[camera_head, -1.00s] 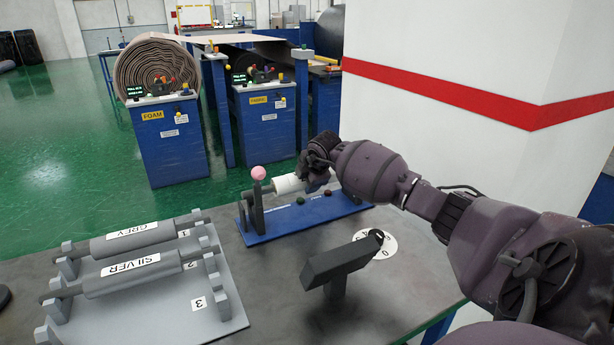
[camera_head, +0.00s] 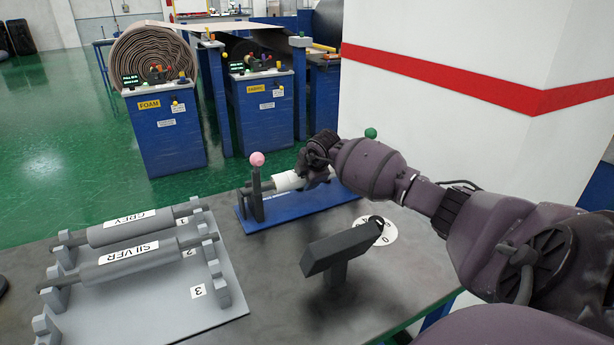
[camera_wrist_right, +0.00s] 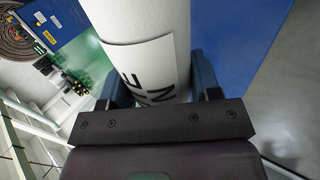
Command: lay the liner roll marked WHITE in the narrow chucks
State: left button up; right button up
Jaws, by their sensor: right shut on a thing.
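My right gripper (camera_head: 318,174) is shut on the white roll (camera_head: 287,182), around its right part. In the right wrist view the roll (camera_wrist_right: 150,30) lies between the fingers, with a label whose black letters are only partly visible. The roll is about level above a blue stand (camera_head: 290,215). The stand has a dark left post topped by a pink ball (camera_head: 257,159); a green ball (camera_head: 370,133) shows at its right end, behind my arm. The roll's left shaft end is close to the left post; I cannot tell whether it is seated. My left gripper is out of view.
A grey rack (camera_head: 215,305) at left holds rolls marked GREY (camera_head: 110,232) and SILVER (camera_head: 110,268); its place 3 is empty. A dark angled device (camera_head: 335,255) stands in front of the blue stand. A white pillar (camera_head: 440,40) rises behind my right arm.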

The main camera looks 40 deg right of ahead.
jog(key=o, duration=1.2)
jog(key=shift+r, duration=0.15)
jog(key=shift+o, duration=1.1)
jog(key=p+v, duration=0.2)
jog(key=v, duration=0.8)
jog(key=shift+s+r, duration=0.25)
